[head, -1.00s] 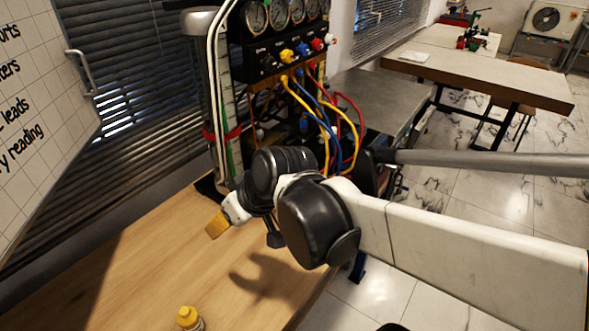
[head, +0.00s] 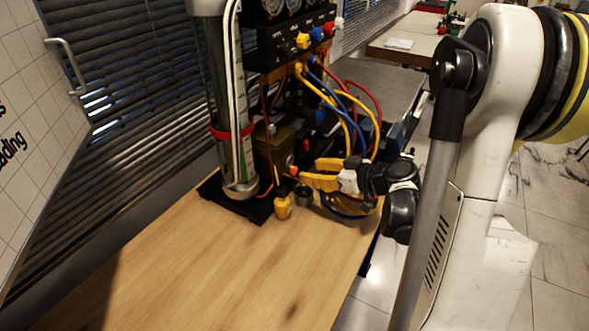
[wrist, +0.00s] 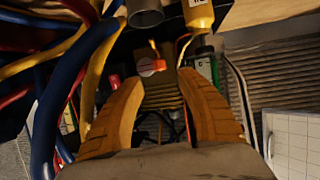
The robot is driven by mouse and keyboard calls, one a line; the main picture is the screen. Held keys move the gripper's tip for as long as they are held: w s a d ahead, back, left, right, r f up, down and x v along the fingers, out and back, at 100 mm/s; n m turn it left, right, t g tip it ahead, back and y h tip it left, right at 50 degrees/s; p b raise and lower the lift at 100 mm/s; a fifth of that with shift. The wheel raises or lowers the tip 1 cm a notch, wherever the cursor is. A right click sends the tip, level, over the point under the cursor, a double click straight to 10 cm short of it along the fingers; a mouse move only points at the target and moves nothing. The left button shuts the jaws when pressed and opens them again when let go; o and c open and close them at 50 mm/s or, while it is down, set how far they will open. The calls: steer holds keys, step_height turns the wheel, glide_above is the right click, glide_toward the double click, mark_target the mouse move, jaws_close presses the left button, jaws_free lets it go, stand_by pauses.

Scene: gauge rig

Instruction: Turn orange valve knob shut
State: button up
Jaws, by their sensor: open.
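The orange valve knob (wrist: 152,66) shows in the wrist view, on a fitting with a pale round face. It lies ahead of my gripper (wrist: 150,78), between the two fingertips in that picture, with gaps on both sides. In the head view the small orange knob (head: 293,171) is just left of my gripper (head: 307,176), low on the gauge rig. My gripper's yellow-brown fingers are spread open and hold nothing. Whether a fingertip touches the knob cannot be told. The knob's exact angle is hard to read.
A yellow bottle (head: 282,204) and a small grey cup (head: 303,197) stand just in front of the rig, close to my gripper. Yellow, blue and red hoses (head: 357,125) hang behind and beside it. The wooden table (head: 220,270) is clear towards the front.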

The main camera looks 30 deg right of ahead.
mark_target(296, 169)
steer(key=b+x, duration=0.1)
steer(key=x, duration=0.6)
steer(key=shift+w+a+f, duration=0.1)
steer(key=shift+w+f, duration=0.05)
steer(key=shift+w, duration=0.05)
jaws_close()
